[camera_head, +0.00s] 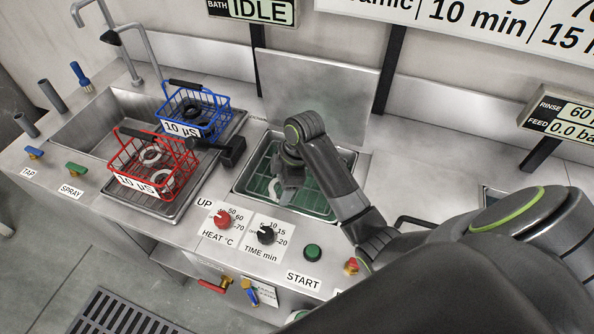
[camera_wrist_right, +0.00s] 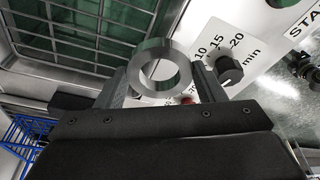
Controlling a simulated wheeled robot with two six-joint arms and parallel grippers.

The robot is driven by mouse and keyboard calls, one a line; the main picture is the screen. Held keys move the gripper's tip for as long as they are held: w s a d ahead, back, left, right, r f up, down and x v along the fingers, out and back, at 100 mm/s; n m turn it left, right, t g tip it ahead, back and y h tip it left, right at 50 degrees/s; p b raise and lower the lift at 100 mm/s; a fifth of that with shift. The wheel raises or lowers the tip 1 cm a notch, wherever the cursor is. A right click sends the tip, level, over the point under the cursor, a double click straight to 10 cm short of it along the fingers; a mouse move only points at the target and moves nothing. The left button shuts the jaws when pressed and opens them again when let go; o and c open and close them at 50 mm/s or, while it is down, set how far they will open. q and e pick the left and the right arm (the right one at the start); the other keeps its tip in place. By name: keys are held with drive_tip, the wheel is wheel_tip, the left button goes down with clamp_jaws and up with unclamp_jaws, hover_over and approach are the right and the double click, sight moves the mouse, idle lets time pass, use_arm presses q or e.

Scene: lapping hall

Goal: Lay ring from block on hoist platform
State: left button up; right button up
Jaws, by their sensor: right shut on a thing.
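My right gripper (camera_head: 280,190) is shut on a steel ring (camera_wrist_right: 138,76), holding it between its two fingertips. The wrist view shows the gripper (camera_wrist_right: 160,85) from behind, the ring's hole facing the camera. In the head view the ring (camera_head: 272,194) is a small pale shape, partly hidden by the gripper, over the near side of the tank. The hoist platform (camera_head: 318,206) is the greenish grid in that tank; it also shows in the wrist view (camera_wrist_right: 75,40). I cannot make out the block. My left gripper is not in view.
A red basket (camera_head: 122,153) with pale rings and a blue basket (camera_head: 222,103) stand at the sink on the left. A black fitting (camera_head: 230,152) juts out beside the tank. A raised lid (camera_head: 315,90) stands behind it. Red and black knobs (camera_head: 267,235) line the front.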

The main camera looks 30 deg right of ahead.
drive_tip(key=w+d+r+n+g+h+p, duration=0.1)
drive_tip(key=w+d+r+n+g, duration=0.2)
drive_tip(key=n, duration=0.5)
drive_tip(key=shift+t, duration=0.7)
drive_tip(key=f, duration=0.2)
drive_tip(key=w+f, duration=0.1)
drive_tip(key=d+f, duration=0.1)
drive_tip(key=f, duration=0.1)
drive_tip(key=shift+w+d+f+p, duration=0.1)
drive_tip(key=shift+w+f+p, duration=0.1)
drive_tip(key=shift+f+p, duration=0.2)
drive_tip(key=shift+f, duration=2.2)
drive_tip(key=o, duration=1.3)
drive_tip(key=shift+f, duration=0.1)
drive_tip(key=shift+w+d+r+b, duration=0.1)
drive_tip(key=shift+d+r, duration=0.2)
drive_tip(key=shift+r, duration=1.7)
drive_tip(key=shift+w+d+r+b, duration=0.1)
drive_tip(key=shift+d+r, duration=0.2)
drive_tip(key=shift+r, duration=1.75)
drive_tip(key=shift+w+d+r+b, duration=0.1)
drive_tip(key=shift+d+r, duration=0.2)
drive_tip(key=shift+r, duration=1.7)
